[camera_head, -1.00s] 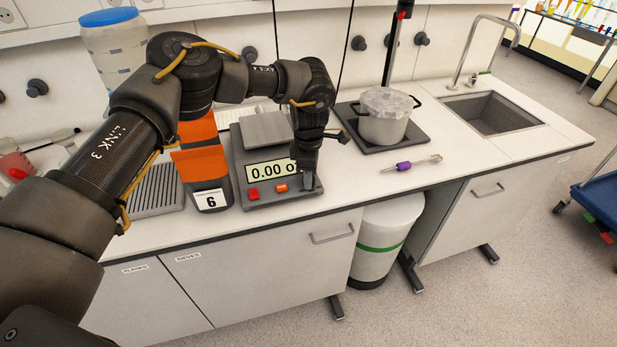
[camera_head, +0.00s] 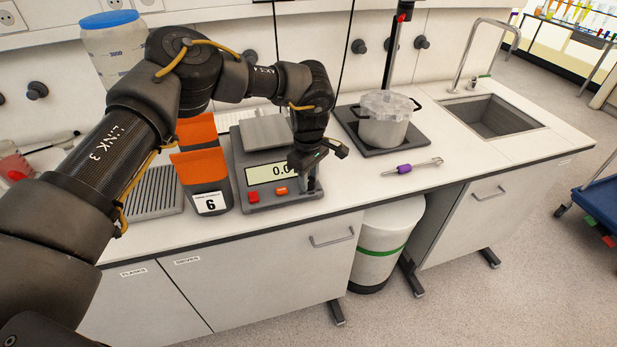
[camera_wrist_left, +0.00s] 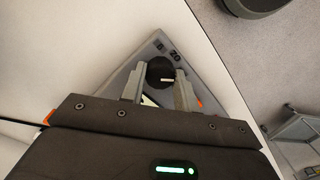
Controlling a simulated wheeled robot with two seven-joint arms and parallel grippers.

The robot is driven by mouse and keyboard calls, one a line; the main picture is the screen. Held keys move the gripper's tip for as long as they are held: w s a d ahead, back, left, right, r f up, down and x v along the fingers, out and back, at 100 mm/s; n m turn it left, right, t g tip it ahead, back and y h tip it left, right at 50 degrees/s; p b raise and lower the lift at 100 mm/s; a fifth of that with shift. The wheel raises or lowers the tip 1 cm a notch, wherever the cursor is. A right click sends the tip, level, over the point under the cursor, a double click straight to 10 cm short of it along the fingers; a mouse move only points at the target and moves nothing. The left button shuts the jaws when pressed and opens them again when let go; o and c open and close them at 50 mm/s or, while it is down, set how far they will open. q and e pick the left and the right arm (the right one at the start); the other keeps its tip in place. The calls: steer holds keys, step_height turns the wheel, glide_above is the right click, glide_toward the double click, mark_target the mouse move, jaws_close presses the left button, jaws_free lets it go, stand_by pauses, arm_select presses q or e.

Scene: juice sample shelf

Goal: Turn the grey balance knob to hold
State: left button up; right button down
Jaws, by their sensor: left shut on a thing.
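The balance (camera_head: 238,172) stands on the bench, with a lit display (camera_head: 258,174) partly covered by my gripper. Its knob (camera_wrist_left: 157,68) shows in the left wrist view as a dark round knob with a pale pointer mark, near a corner of the balance. My left gripper (camera_head: 311,188) reaches down to the balance's front right corner. In the left wrist view its two fingers (camera_wrist_left: 160,78) are on either side of the knob, shut on it. Small letters beside the knob are too small to read surely. My right gripper is not in view.
Orange-topped packs (camera_head: 202,167), one labelled 6, stand close left of the balance. Red and orange buttons (camera_head: 281,190) sit on its front. A pot (camera_head: 384,122) on a hotplate and a purple-handled tool (camera_head: 404,169) are to the right. The bench's front edge is close.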

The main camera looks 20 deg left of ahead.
mark_target(309, 180)
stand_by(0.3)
arm_select(q)
steer(key=o, duration=1)
steer(key=shift+c, duration=0.2)
step_height(309, 180, up, 11)
steer(key=b, duration=0.2)
steer(key=shift+s+f, duration=0.1)
